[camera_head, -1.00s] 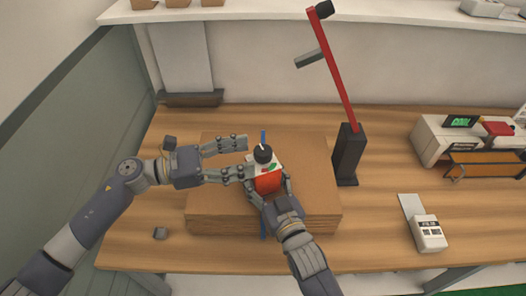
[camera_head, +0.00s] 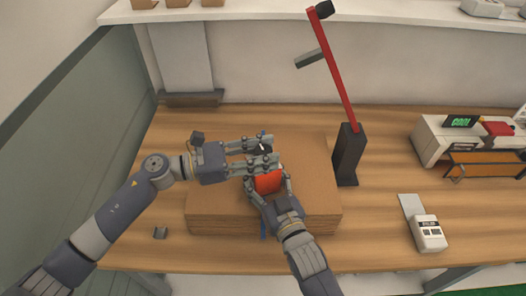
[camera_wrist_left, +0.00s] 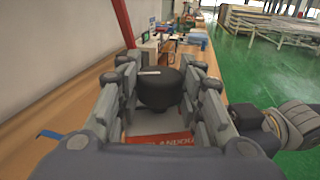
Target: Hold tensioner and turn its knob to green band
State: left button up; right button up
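The tensioner (camera_head: 268,183) has a red body, held upright over the brown stacked block. My right gripper (camera_head: 270,190) is shut on the red body, a finger on each side. My left gripper (camera_head: 276,153) reaches in from the left with its fingers closed around the black knob (camera_wrist_left: 159,90). In the left wrist view, the fingers lie against both sides of the knob, and a white mark (camera_wrist_left: 149,72) shows on its top. The red label below is partly hidden, and the green band is not visible.
The brown block (camera_head: 215,212) sits on the wooden table (camera_head: 375,205). A black post with a red arm (camera_head: 349,155) stands right of it. A grey device (camera_head: 428,233) and a white machine (camera_head: 443,140) are farther right.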

pick_arm(q)
jog(key=shift+w+m+g, duration=0.15)
jog(key=shift+m+g, duration=0.15)
jog(key=shift+g, duration=0.1)
jog(key=m+g, duration=0.3)
jog(key=g, duration=0.2)
jog(key=shift+w, duration=0.1)
jog(key=shift+m+g+y, duration=0.8)
jog(key=shift+m+g, duration=1.4)
jog(key=shift+g, duration=1.3)
jog(key=shift+a+m+g+y, duration=0.1)
jog(key=shift+m+g+y, duration=0.4)
jog(key=shift+m, duration=0.1)
jog(key=o, duration=1.1)
jog(key=shift+s, duration=0.2)
jog(key=shift+r, duration=0.2)
